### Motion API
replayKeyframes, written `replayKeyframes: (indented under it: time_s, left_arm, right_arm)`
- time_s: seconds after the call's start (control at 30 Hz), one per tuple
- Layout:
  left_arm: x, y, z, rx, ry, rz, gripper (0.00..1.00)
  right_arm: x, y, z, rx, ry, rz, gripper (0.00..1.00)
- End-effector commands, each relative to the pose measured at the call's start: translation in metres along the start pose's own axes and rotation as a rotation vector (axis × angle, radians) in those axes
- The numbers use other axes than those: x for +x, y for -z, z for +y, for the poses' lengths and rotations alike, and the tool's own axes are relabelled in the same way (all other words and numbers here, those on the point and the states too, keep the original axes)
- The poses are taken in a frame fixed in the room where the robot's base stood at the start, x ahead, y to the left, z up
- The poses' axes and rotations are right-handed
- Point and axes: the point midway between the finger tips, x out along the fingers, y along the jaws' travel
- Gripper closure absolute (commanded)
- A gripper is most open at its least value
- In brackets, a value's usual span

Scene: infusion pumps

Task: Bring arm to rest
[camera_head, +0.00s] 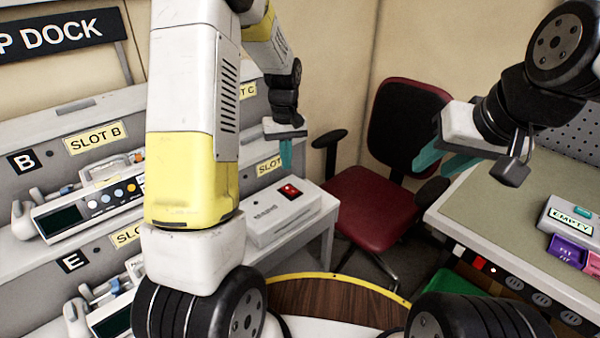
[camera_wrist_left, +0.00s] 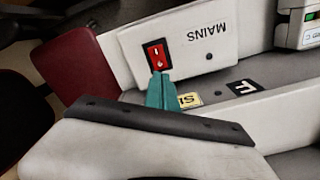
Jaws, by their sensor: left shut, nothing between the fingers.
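My left gripper (camera_head: 286,166) hangs in the middle of the head view with its teal fingers together and empty. Below it stands the white mains box (camera_head: 285,218) with a red rocker switch (camera_head: 290,191). In the head view a gap shows between the fingertips and the switch. In the left wrist view the shut fingers (camera_wrist_left: 159,76) point toward the red switch (camera_wrist_left: 156,54) on the panel marked MAINS (camera_wrist_left: 205,42). My right gripper (camera_head: 441,158) is at the right, its teal fingers spread apart and empty, in the air near the workbench's left edge.
A dock rack with infusion pumps (camera_head: 95,205) fills the left, partly hidden by my left arm. A red and black chair (camera_head: 370,207) stands behind the gap between the rack and the workbench (camera_head: 480,210). Grey and purple bins (camera_head: 567,250) sit on the bench.

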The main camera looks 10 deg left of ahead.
Motion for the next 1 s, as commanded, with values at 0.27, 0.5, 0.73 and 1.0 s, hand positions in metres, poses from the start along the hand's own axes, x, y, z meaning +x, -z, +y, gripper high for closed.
replayKeyframes:
  time_s: [0.27,0.5,0.73,1.0]
  left_arm:
    - [-0.056,-0.025,-0.008,0.052,-0.071,0.064,1.00]
    - [-0.136,-0.091,-0.029,0.175,-0.182,0.199,1.00]
    - [-0.180,-0.164,-0.051,0.301,-0.253,0.347,1.00]
    - [-0.192,-0.223,-0.068,0.408,-0.284,0.481,1.00]
  right_arm:
    - [0.000,0.000,0.000,0.000,0.000,0.000,0.64]
    - [0.000,0.000,0.000,0.000,0.000,0.000,0.64]
    - [0.000,0.000,0.000,0.000,0.000,0.000,0.64]
    - [0.000,0.000,0.000,0.000,0.000,0.000,0.64]
